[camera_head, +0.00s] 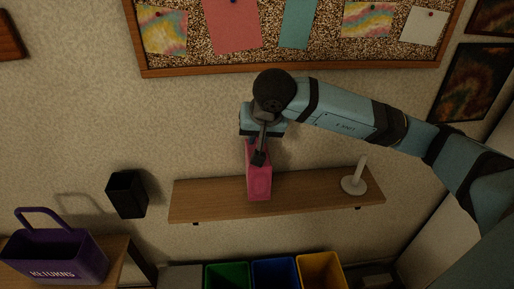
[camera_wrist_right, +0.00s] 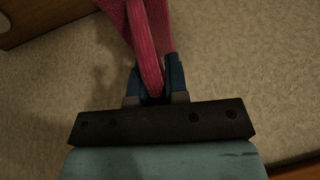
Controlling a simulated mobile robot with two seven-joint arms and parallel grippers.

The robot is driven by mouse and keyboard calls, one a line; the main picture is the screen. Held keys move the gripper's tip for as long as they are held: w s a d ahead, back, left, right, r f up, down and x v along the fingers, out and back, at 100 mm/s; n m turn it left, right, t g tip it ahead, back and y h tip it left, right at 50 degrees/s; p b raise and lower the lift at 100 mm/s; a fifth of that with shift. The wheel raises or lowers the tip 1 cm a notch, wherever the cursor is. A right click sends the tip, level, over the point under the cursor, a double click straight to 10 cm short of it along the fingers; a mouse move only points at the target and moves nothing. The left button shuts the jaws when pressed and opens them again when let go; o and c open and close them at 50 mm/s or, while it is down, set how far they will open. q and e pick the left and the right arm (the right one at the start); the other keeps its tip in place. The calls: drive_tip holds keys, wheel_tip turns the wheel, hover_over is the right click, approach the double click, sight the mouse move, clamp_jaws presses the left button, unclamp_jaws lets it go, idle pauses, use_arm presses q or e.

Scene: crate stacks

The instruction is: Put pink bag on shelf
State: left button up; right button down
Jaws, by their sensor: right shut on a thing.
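The pink bag (camera_head: 259,185) is upright at the wooden shelf (camera_head: 215,198), left of the shelf's middle, in the head view. I cannot tell whether its base touches the board. My right gripper (camera_head: 260,156) is above it, reaching down from the right arm, and is shut on its handle. In the right wrist view the pink handle of the bag (camera_wrist_right: 148,45) runs between the blue fingers of my right gripper (camera_wrist_right: 154,88). The lower part of the bag is out of that view. My left gripper is not in view.
A white holder (camera_head: 354,184) stands on the shelf's right part. A black box (camera_head: 127,195) is on the wall to the left. A purple returns basket (camera_head: 58,258) sits at lower left. Green, blue and yellow bins (camera_head: 320,270) are below the shelf. A cork board (camera_head: 290,66) hangs above.

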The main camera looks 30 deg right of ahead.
drive_tip(key=shift+f, duration=2)
drive_tip(key=shift+f, duration=0.1)
drive_tip(key=c, duration=1.1)
unclamp_jaws()
